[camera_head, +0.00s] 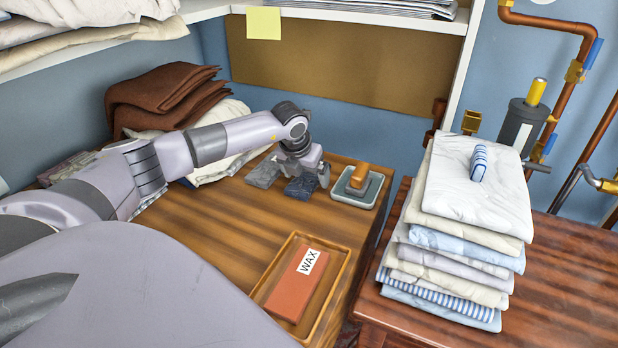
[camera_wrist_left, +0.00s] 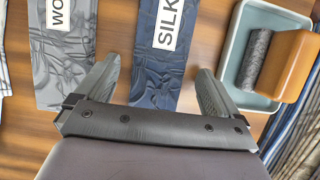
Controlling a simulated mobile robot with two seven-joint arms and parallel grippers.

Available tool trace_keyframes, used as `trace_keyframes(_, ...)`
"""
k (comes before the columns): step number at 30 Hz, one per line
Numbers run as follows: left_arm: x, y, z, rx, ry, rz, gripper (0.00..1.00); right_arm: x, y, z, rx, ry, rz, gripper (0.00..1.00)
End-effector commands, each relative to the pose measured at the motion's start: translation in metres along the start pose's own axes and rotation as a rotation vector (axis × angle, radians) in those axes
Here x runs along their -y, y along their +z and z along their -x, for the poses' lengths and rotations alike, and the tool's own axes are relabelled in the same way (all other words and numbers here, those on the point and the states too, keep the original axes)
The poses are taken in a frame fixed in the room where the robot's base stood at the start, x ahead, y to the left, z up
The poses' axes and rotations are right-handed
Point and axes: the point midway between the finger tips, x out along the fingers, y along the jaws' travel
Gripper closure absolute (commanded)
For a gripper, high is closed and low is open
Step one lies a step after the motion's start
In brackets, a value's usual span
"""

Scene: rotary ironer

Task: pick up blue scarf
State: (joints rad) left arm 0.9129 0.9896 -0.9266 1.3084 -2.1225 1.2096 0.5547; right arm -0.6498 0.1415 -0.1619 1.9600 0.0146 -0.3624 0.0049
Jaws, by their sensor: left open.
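The blue scarf (camera_wrist_left: 160,55) is a dark blue folded strip with a white label reading "SILK" in the left wrist view. In the head view the scarf (camera_head: 301,188) lies on the wooden tabletop, partly covered by my gripper. My left gripper (camera_head: 303,172) is over it from behind, pointing down. In the left wrist view the open fingers (camera_wrist_left: 158,75) stand on either side of the scarf, with nothing between them that I can see held. Whether the fingertips touch the table is unclear. My right gripper is not in view.
A grey folded cloth (camera_wrist_left: 65,50) labelled "WO..." lies left of the scarf. A grey tray (camera_head: 340,193) with an orange-brown block (camera_head: 358,176) is close on the right. A wooden tray (camera_head: 263,290) holds a wax block (camera_head: 296,285). A laundry stack (camera_head: 470,190) stands right.

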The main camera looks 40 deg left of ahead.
Motion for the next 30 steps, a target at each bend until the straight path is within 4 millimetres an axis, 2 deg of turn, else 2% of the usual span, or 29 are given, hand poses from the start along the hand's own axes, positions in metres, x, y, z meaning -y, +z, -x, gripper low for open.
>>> trace_keyframes(7,0.000,0.000,-0.002,0.001,0.001,0.000,0.04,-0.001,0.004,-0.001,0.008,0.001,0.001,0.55)
trace_keyframes(8,0.000,0.000,-0.002,0.001,0.001,0.000,0.11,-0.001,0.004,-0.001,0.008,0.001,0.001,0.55)
trace_keyframes(12,0.000,0.000,-0.002,0.001,0.001,0.000,0.56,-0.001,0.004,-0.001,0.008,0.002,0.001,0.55)
trace_keyframes(13,0.000,0.000,-0.002,0.001,0.001,0.000,0.64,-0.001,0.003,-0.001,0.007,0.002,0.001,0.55)
trace_keyframes(23,0.000,0.001,0.000,0.002,0.000,0.001,0.64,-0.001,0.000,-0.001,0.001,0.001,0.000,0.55)
trace_keyframes(30,0.000,0.010,0.020,0.005,-0.001,0.002,0.64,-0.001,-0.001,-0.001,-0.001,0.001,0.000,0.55)
